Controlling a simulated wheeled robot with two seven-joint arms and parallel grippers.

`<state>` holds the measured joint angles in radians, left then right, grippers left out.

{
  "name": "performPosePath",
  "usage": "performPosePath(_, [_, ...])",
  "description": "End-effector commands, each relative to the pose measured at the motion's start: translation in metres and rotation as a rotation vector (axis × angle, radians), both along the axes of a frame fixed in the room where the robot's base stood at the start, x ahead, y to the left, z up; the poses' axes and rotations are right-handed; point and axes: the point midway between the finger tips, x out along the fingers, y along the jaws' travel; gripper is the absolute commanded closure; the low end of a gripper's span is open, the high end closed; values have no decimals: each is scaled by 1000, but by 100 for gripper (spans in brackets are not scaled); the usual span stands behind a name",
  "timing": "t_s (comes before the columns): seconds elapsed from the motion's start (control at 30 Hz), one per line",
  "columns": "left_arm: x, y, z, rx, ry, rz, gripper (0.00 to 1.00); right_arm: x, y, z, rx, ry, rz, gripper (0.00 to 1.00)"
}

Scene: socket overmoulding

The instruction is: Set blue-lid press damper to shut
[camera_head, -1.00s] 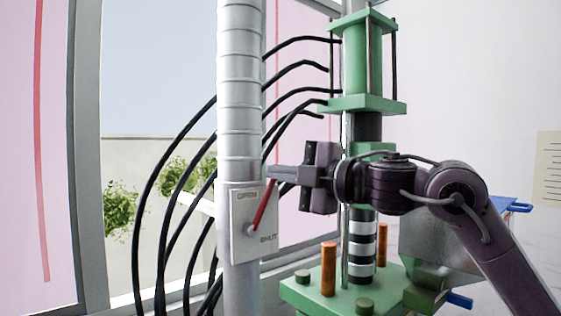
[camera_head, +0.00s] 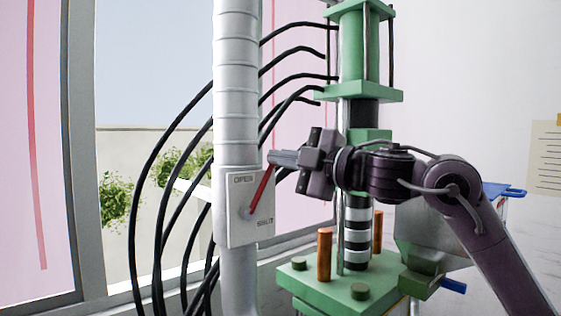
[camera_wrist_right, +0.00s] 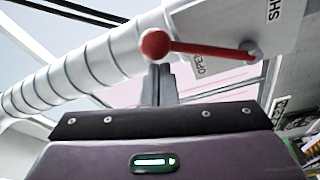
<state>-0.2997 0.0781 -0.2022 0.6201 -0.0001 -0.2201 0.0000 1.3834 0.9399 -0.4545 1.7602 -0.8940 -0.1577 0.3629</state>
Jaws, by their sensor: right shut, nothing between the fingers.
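The damper plate (camera_head: 232,222) is a white panel on the grey duct, marked OPEN at its top and SHUT at its lower right. Its red lever (camera_head: 261,189) slants up and right from the pivot, between the two marks. In the right wrist view the lever (camera_wrist_right: 205,47) ends in a round red knob (camera_wrist_right: 155,44). My right gripper (camera_head: 273,157) is shut and empty, its fingertips at the lever's upper end. In the right wrist view its fingers (camera_wrist_right: 158,75) stand just below the knob; I cannot tell whether they touch it. My left gripper is out of view.
The green press (camera_head: 355,285) with orange posts (camera_head: 325,255) stands right of the duct (camera_head: 235,80), behind my right arm. Several black hoses (camera_head: 160,150) curve behind the duct. A grey hopper (camera_head: 420,225) stands beside the press. A window is at left.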

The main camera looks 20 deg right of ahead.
Motion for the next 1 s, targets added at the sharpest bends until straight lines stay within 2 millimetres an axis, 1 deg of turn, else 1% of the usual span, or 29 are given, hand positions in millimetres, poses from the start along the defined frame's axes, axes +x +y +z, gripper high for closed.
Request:
performPosePath(0.03, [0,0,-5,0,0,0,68,1,-2,-4,31,13,-1,100])
performPosePath(0.17, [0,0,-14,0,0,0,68,3,-7,-9,115,43,1,100])
performPosePath(0.43, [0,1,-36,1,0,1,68,11,-27,-26,331,124,1,100])
performPosePath(0.6, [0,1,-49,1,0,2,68,15,-39,-38,346,129,1,100])
performPosePath(1.0, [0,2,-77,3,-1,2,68,21,-56,-70,668,245,1,100])
